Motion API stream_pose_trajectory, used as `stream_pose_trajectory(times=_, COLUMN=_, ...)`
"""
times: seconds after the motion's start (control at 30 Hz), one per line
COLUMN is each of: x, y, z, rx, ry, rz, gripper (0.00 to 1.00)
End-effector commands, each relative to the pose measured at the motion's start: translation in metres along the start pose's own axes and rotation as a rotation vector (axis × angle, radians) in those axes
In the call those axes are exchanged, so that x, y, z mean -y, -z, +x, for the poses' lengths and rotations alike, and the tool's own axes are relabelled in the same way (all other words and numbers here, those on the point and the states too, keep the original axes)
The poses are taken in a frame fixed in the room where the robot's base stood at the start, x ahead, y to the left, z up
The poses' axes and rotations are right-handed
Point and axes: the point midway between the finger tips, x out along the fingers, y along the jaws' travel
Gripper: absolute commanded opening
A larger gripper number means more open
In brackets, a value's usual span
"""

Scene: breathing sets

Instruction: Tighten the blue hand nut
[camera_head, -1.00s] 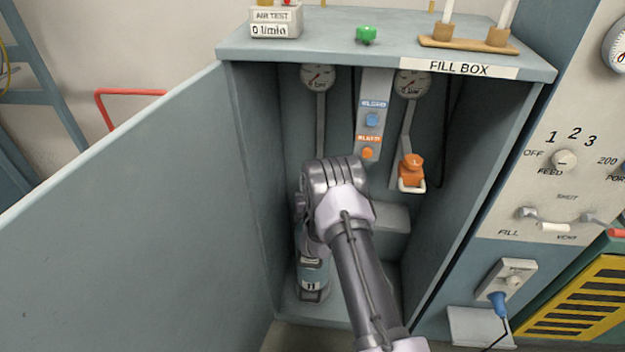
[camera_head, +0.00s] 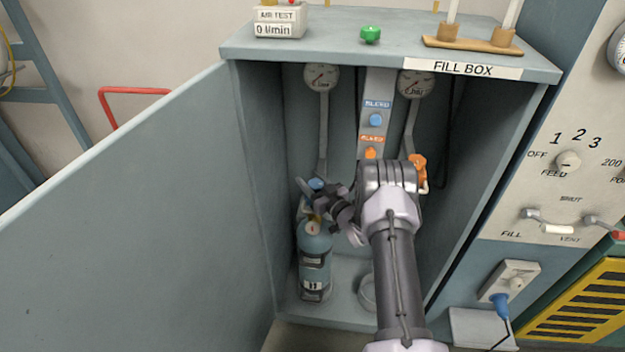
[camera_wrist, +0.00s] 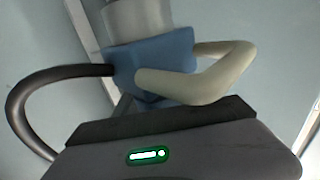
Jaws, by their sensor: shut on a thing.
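The blue hand nut (camera_head: 316,184) is in the fill box, at the top of a teal cylinder (camera_head: 315,262) that stands upright on the box floor at the left. In the wrist view, the blue nut (camera_wrist: 155,62) fills the upper middle, below a grey round stem, with a beige bent loop (camera_wrist: 215,78) beside it. My gripper (camera_head: 314,194) reaches in from the right and is shut on the blue nut. The fingertips' exact contact is small and partly hidden. The gripper's dark body (camera_wrist: 170,150) shows at the bottom of the wrist view with a lit green indicator.
The open door (camera_head: 130,220) stands to the left, and the box's right wall (camera_head: 470,180) is near my arm. An orange fitting (camera_head: 418,168) hangs behind my wrist. Blue (camera_head: 376,120) and orange (camera_head: 371,152) knobs sit on the central panel. A round grey thing (camera_head: 367,292) stands on the floor.

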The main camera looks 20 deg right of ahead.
Motion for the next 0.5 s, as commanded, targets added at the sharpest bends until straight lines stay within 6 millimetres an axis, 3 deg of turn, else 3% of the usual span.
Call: stream_pose_trajectory(times=0.5, x=0.012, y=-0.001, z=-0.003, rx=0.000, ry=0.447, rz=-0.002, gripper=0.07)
